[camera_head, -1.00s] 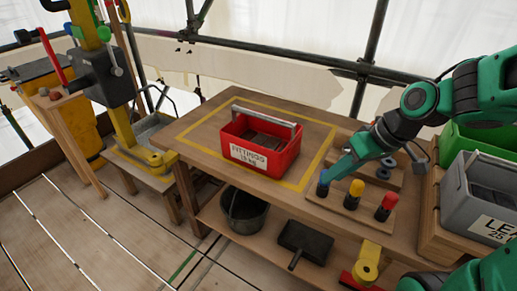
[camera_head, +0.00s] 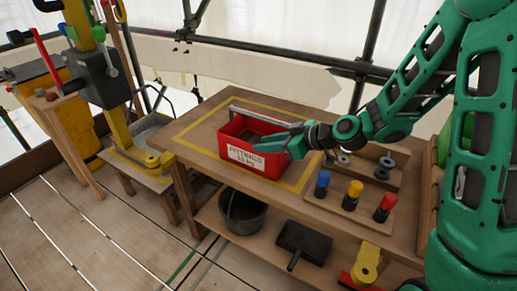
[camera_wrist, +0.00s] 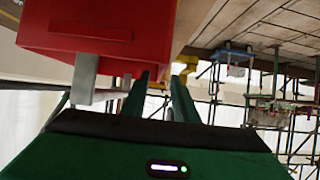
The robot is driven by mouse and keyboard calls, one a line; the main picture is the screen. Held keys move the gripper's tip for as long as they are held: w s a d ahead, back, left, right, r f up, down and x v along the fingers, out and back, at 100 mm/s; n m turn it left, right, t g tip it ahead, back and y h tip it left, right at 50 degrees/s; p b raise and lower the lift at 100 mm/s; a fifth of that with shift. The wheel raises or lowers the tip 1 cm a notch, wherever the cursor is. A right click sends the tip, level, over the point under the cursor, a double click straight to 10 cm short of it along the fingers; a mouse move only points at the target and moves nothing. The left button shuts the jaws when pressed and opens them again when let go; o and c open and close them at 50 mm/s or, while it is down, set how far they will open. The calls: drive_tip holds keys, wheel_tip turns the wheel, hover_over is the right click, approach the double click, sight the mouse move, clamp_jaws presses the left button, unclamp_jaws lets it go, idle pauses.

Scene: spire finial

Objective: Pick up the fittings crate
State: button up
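The red fittings crate (camera_head: 226,137) stands on the wooden bench inside a yellow outline. It has a white label and a grey bar handle (camera_head: 262,115) across its top. My gripper (camera_head: 264,147) is at the crate's right side in the head view, hiding part of its wall and the handle's right end. In the wrist view, the crate (camera_wrist: 85,30) fills the top left and a grey handle post (camera_wrist: 83,75) stands left of both fingers.
Blue, yellow and red-topped pegs (camera_head: 354,192) stand on a board to the right, near a tray of rings (camera_head: 385,165). A dark bucket (camera_head: 243,208) sits on the shelf below. Scaffold tubes run behind the bench. The bench's left part is clear.

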drive_tip(key=x, duration=0.8)
drive_tip(key=shift+w+a, duration=0.2)
drive_tip(key=shift+a, duration=0.05)
clamp_jaws()
drive_tip(key=shift+r, duration=0.1)
idle(1.0)
